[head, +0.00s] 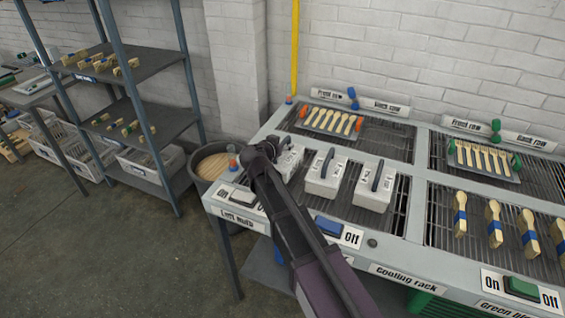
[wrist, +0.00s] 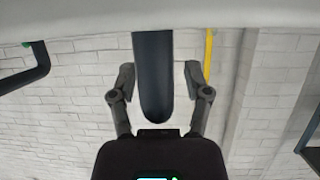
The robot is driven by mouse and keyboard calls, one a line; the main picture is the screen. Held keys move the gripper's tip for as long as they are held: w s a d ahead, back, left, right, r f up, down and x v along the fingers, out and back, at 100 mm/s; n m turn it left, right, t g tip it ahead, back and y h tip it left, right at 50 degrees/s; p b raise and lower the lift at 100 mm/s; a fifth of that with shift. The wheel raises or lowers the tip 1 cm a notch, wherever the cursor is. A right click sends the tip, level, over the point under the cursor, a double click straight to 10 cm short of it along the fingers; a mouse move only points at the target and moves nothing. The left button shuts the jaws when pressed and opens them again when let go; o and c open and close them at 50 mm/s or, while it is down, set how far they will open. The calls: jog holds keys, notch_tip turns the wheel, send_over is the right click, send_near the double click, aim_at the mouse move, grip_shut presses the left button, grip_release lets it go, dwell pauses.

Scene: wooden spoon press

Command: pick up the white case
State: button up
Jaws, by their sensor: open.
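Three white cases with dark handles stand in a row on the left front rack. My gripper (head: 266,150) is at the leftmost white case (head: 291,161) and partly hides it in the head view. In the wrist view my gripper (wrist: 159,76) is open, with one finger on each side of a dark handle (wrist: 153,60). Gaps show between the handle and both fingers. The handle joins a pale surface (wrist: 90,22) along the top edge. The middle white case (head: 324,178) and the right white case (head: 374,190) stand to the right of my gripper.
A tray of wooden spoons (head: 331,121) lies on the rack behind the cases. A blue switch (head: 328,226) is on the table's front edge. A bin (head: 207,163) stands left of the table, and a metal shelf (head: 150,65) is further left.

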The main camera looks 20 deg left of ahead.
dwell(0.4)
grip_shut()
jog(key=shift+r, duration=0.2)
notch_tip(320, 180, up, 3)
jog(key=p, duration=0.3)
jog(key=shift+r+p, duration=0.15)
jog(key=shift+p, duration=0.25)
jog(key=s+d+r+p, duration=0.1)
jog(key=s, duration=1.5)
jog(key=shift+d+r, duration=0.2)
